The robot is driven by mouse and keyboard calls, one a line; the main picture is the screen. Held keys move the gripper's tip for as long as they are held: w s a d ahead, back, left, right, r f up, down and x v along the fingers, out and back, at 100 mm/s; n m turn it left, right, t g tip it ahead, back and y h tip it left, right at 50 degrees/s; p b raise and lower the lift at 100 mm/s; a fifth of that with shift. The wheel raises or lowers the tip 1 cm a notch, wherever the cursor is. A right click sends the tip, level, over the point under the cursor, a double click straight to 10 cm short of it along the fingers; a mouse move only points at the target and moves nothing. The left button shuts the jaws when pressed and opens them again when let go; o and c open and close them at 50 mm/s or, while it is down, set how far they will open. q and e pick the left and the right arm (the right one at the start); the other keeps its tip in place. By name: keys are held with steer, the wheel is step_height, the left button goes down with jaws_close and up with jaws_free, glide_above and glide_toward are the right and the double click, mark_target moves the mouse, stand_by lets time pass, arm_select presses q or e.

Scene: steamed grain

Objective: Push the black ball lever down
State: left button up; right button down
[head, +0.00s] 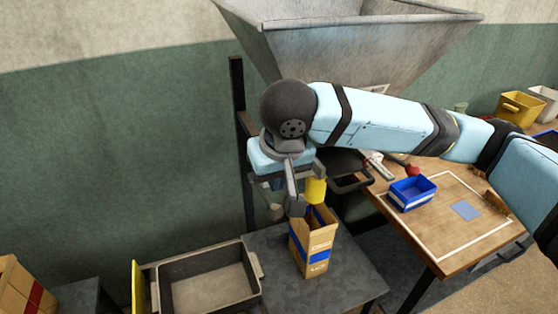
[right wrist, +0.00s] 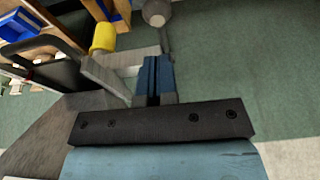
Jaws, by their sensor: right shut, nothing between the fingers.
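The lever's ball (head: 274,212) looks dark grey and sits below my right gripper, close to the machine's grey bars. It also shows at the top of the right wrist view (right wrist: 155,12), on a thin rod. My right gripper (head: 277,184) points down above the ball, and its fingers are partly hidden by the grey bars. In the right wrist view its blue fingers (right wrist: 154,66) are together and empty, a little short of the ball. I cannot tell whether they touch the lever's rod. My left gripper is not in view.
A yellow cylinder (head: 315,190) is right beside the gripper, above an open carton (head: 315,243) on a dark table (head: 351,279). A large metal hopper (head: 350,48) hangs above. A grey tray (head: 258,292) is at left. A blue bin (head: 412,194) stands on the wooden table.

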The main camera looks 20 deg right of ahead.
mark_target(274, 206)
steer(key=x, duration=0.3)
steer(key=s+x, duration=0.1)
steer(key=x, duration=0.1)
steer(key=shift+f, duration=0.5)
